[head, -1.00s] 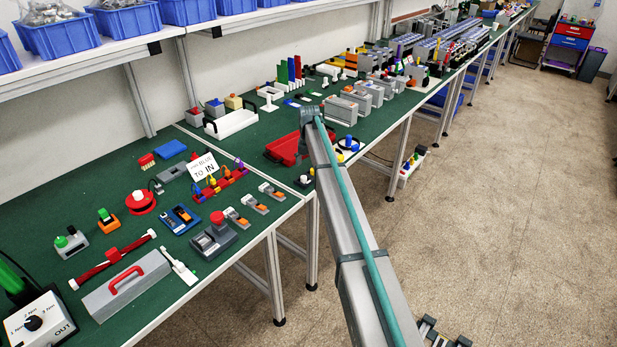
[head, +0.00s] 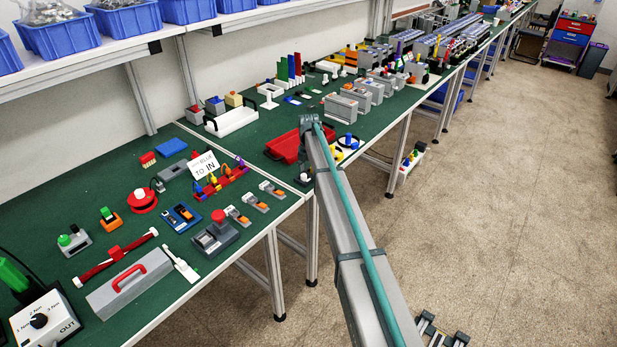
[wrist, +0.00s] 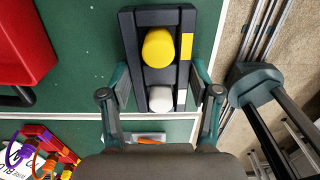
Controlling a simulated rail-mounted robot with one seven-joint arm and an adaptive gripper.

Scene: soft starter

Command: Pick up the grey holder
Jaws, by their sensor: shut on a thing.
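The grey holder (wrist: 188,20) is a dark rectangular block in the upper middle of the wrist view. It carries a yellow cylinder (wrist: 158,48) and a smaller white cylinder (wrist: 160,99), with a yellow strip along its right side. My gripper (wrist: 160,88) has one finger on each long side of the holder and is shut on it. The fingers sit around its near half. In the head view my arm hides most of the gripper area. A yellow patch shows just right of the arm there. I cannot tell the holder's exact height above the table.
A red bin (wrist: 22,50) lies left of the holder; it also shows in the head view (head: 284,148). Coloured clamps (wrist: 45,150) and an orange-and-grey part (wrist: 148,138) lie on the nearer table, past the seam. The table's edge runs along the right.

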